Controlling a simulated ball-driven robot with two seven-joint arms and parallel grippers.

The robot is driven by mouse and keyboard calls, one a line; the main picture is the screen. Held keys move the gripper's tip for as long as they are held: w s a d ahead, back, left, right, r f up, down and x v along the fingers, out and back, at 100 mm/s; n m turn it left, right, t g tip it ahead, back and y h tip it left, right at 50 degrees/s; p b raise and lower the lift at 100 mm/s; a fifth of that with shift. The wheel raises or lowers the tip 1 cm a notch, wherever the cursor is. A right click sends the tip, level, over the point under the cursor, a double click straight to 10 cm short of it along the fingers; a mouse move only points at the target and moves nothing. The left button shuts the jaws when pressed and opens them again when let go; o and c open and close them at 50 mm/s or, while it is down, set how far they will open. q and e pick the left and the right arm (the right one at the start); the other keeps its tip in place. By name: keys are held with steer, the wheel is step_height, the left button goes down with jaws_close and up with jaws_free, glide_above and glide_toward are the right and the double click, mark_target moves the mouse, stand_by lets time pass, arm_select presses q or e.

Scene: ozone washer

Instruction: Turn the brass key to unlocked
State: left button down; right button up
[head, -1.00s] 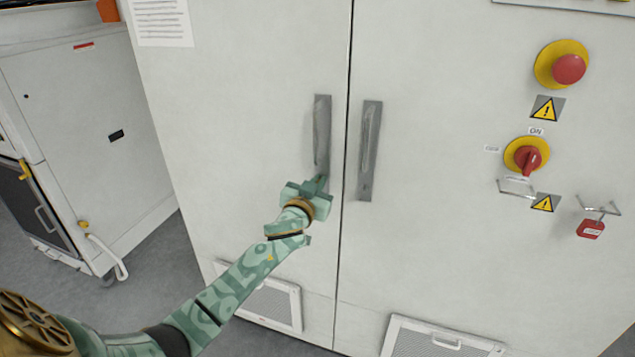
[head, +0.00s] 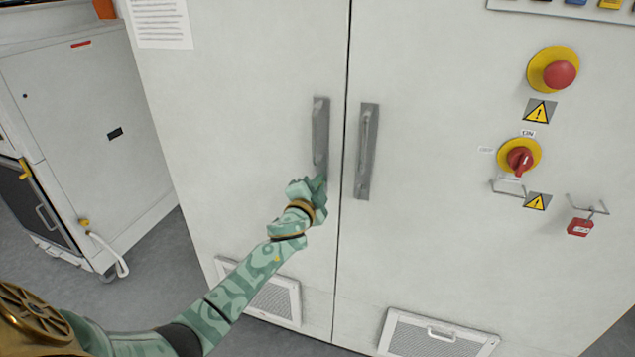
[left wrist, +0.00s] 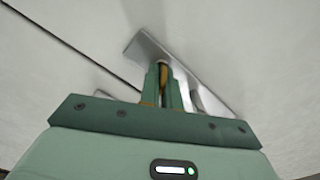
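The brass key (left wrist: 163,74) shows as a small brass-coloured piece between the fingers in the left wrist view. It sits at the left door handle (left wrist: 185,72) and is mostly hidden by the fingers. In the head view the key is hidden behind my gripper. My left gripper (head: 318,184) is at the lower end of the grey left door handle (head: 320,135). Its two fingers are close together with the brass piece between them, so it is shut on the key. The gripper is rolled relative to the handle. My right gripper is in neither view.
The right door handle (head: 367,150) is close by on the right. Farther right are a red emergency button (head: 558,74), a red rotary switch (head: 519,159) and a hanging red padlock (head: 580,227). Another grey cabinet (head: 85,130) stands at the left.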

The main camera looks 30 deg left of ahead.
arm_select(q)
steer(key=m, duration=0.5)
steer(key=shift+f+m, duration=0.15)
steer(key=shift+m, duration=0.15)
stand_by(0.4)
steer(key=c, duration=1.6)
jaws_free()
steer(key=shift+d, duration=0.1)
steer(key=p+v, duration=0.2)
steer(key=v, duration=1.4)
steer(key=shift+s+d, duration=0.15)
